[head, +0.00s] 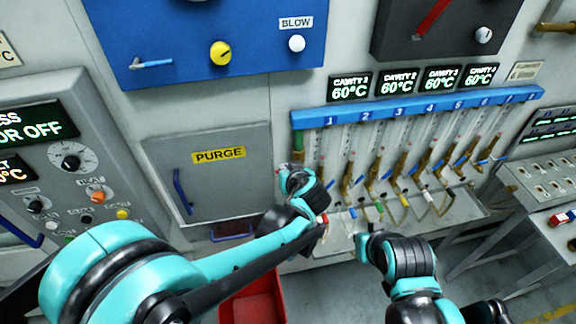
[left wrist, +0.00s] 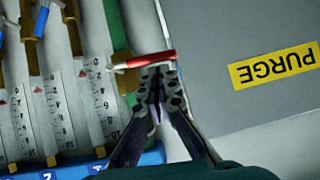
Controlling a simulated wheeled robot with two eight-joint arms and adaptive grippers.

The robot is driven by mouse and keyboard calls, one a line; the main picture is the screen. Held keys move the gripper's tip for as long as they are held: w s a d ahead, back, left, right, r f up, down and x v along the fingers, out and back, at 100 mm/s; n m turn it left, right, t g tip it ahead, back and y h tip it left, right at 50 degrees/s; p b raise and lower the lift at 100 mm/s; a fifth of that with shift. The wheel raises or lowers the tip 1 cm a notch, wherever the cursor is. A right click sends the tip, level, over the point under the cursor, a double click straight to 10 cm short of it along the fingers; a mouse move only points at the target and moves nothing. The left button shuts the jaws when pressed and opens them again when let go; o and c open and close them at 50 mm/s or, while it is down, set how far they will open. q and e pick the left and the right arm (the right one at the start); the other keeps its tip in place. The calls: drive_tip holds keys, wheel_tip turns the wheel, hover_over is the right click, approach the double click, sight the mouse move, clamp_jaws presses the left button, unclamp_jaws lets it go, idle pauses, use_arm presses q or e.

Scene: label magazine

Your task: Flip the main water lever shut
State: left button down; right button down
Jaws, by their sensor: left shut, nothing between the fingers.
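A red lever (left wrist: 145,60) shows in the left wrist view, lying sideways across a green pipe (left wrist: 118,40) at the end of the flow-meter row. I take it to be the main water lever. My left gripper (left wrist: 158,75) is shut and empty, its fingertips right at the lever's red handle. Whether they touch it I cannot tell. In the head view my left gripper (head: 288,178) is beside the purge door, and my wrist hides most of the lever. My right gripper (head: 365,243) is low in front of the hoses; its fingers do not show clearly.
The grey purge door (head: 215,185) with its blue handle stands left of the flow meters. A blue rail (head: 420,108) tops the meters, with several valves and hoses below. A red bin (head: 255,300) is beneath. A control panel (head: 70,150) is at left.

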idle(0.4)
drive_tip(key=shift+s+f+b, duration=0.1)
drive_tip(key=shift+f+b, duration=0.75)
